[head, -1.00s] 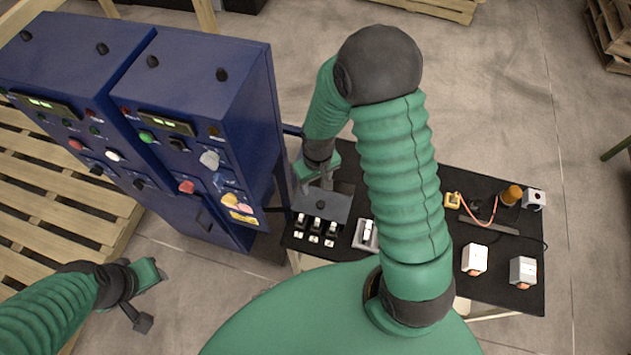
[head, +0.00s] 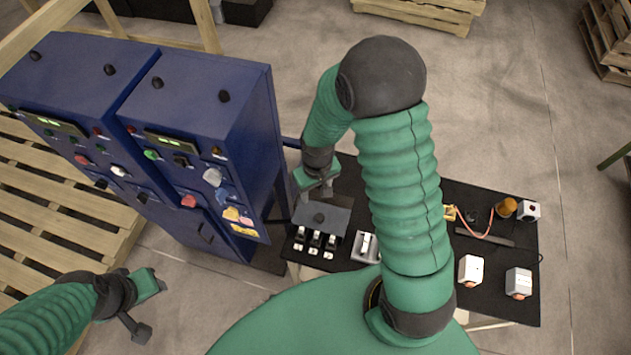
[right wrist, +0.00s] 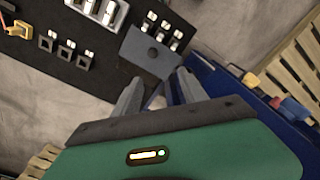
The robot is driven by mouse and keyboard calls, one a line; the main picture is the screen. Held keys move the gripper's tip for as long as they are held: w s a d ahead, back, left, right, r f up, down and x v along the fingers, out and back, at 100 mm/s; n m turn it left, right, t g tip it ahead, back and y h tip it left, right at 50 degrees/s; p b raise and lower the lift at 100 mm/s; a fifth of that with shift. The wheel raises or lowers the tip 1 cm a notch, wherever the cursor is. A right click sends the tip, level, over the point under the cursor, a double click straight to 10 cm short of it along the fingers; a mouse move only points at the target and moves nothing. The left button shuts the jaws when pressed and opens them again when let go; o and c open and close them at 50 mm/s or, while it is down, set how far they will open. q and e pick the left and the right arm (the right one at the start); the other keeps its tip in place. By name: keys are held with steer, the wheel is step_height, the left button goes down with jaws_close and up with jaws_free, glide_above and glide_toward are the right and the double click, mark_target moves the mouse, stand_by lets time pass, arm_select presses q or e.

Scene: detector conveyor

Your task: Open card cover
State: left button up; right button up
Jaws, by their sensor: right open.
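The card cover looks to be a flat dark grey plate with a round black knob (head: 335,219). It lies at the left end of the black table, just behind a row of black-and-white switches. It also shows in the right wrist view (right wrist: 137,46), with the knob near its middle. My right gripper (head: 318,193) is open and empty at the cover's far edge. In the right wrist view its two fingers (right wrist: 159,77) are spread just short of the plate, and contact cannot be judged. My left gripper (head: 147,307) hangs over the floor, away from the table; its opening is unclear.
A blue control cabinet (head: 232,110) stands close left of the cover and right gripper. White switches (head: 315,243) and a grey rocker block (head: 366,247) sit near the cover. White boxes (head: 471,270) and an orange-capped part (head: 506,208) lie on the table's right (head: 440,300).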

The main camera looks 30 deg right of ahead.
step_height(320, 180, up, 16)
steer(key=b, duration=0.3)
steer(key=shift+s+r, duration=0.2)
steer(key=shift+s, duration=0.05)
